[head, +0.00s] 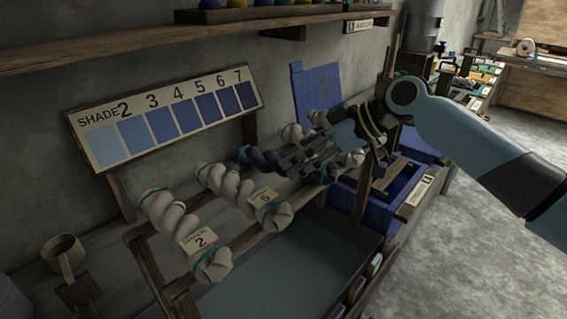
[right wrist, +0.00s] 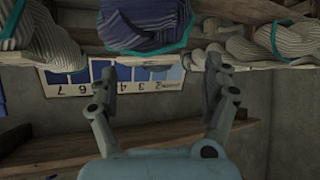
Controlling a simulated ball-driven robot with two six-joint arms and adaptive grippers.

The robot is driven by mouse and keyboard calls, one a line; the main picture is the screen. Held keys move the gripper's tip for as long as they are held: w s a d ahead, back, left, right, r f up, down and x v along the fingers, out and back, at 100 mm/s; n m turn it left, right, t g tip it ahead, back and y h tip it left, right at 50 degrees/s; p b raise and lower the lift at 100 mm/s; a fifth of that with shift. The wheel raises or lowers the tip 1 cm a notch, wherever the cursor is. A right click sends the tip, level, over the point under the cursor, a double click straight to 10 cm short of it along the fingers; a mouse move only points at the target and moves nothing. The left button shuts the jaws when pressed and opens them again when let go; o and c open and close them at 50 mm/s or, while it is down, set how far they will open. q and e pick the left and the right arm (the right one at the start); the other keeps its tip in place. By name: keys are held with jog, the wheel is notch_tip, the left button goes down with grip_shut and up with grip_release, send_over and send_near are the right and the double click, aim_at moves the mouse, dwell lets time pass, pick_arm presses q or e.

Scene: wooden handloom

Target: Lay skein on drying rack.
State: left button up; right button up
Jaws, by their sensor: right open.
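The drying rack (head: 243,242) is a wooden frame with skeins lying across its bars. A dark blue skein (head: 243,156) lies on it among pale ones and is partly covered by my right gripper (head: 300,160). In the right wrist view, the dark blue skein (right wrist: 145,28), with a teal tie, shows just beyond the fingertips. My right gripper (right wrist: 160,70) is open, with nothing visible between its fingers. I cannot tell whether it touches the skein. My left gripper is not in view.
Pale skeins (head: 170,215) tagged 2 and 5 lie left of the dark blue one, and more pale skeins (head: 298,134) lie beyond. A shade board (head: 165,115) stands behind. A shelf (head: 150,45) runs above. Blue bins (head: 375,195) stand at the right.

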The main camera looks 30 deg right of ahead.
aim_at(283, 155)
jog(key=x, duration=0.3)
jog(key=p+x, duration=0.1)
jog(key=x, duration=0.1)
jog(key=shift+w+d+f, duration=0.1)
jog(key=shift+w+f, duration=0.15)
jog(key=shift+w, duration=0.15)
jog(key=c, duration=1.5)
jog(key=shift+r, duration=0.2)
jog(key=shift+d+r, duration=0.1)
jog(key=shift+r, duration=0.5)
notch_tip(283, 155, up, 3)
jog(key=shift+s+f+b, duration=0.1)
jog(key=shift+b, duration=0.25)
jog(key=v, duration=0.3)
jog(key=s+f+v, duration=0.1)
jog(key=v, duration=0.7)
jog(key=shift+s+f+b, duration=0.1)
jog(key=shift+s+b, duration=0.25)
jog(key=shift+s, duration=0.1)
jog(key=shift+v, duration=0.9)
